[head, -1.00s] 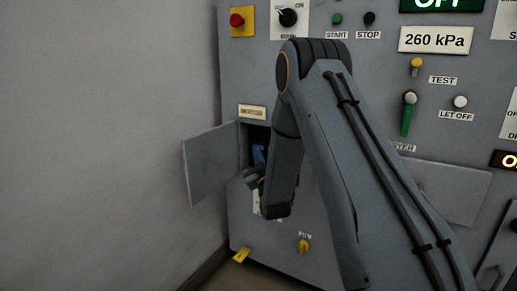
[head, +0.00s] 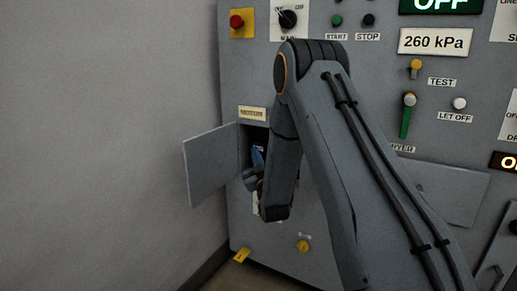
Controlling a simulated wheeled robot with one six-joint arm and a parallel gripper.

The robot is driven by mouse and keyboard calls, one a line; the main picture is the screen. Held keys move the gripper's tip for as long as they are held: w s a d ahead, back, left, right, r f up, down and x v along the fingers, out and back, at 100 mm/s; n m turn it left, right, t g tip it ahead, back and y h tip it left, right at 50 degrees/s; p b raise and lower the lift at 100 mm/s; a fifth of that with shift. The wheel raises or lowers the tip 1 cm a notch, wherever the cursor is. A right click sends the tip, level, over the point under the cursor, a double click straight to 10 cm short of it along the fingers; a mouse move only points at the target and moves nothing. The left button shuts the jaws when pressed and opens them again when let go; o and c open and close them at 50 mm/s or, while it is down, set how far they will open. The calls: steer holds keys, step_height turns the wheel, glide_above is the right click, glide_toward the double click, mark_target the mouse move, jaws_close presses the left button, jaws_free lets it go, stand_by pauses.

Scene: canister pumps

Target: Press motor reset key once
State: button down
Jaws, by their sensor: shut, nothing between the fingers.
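A small open compartment (head: 253,136) is set in the left part of the grey panel, with its hinged door (head: 211,165) swung out to the left. A blue part (head: 258,157) shows inside it; whether this is the motor reset key I cannot tell. My gripper (head: 251,180) is at the lower part of the opening, just below the blue part. My own arm hides much of it and the right side of the compartment. The gripper looks shut and empty. Whether it touches anything inside cannot be made out.
A label plate (head: 252,114) sits above the compartment. A red button (head: 237,21), a rotary switch (head: 289,18) and START (head: 337,20) and STOP (head: 369,20) buttons are higher up. A yellow knob (head: 303,246) is below. A bare wall stands left of the panel.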

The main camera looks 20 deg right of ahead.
steer(key=shift+s+a, duration=0.25)
steer(key=shift+a, duration=0.1)
steer(key=s+a+p, duration=0.2)
steer(key=s+a, duration=0.1)
steer(key=shift+s+a, duration=0.2)
steer(key=shift+s, duration=0.1)
stand_by(0.4)
stand_by(0.5)
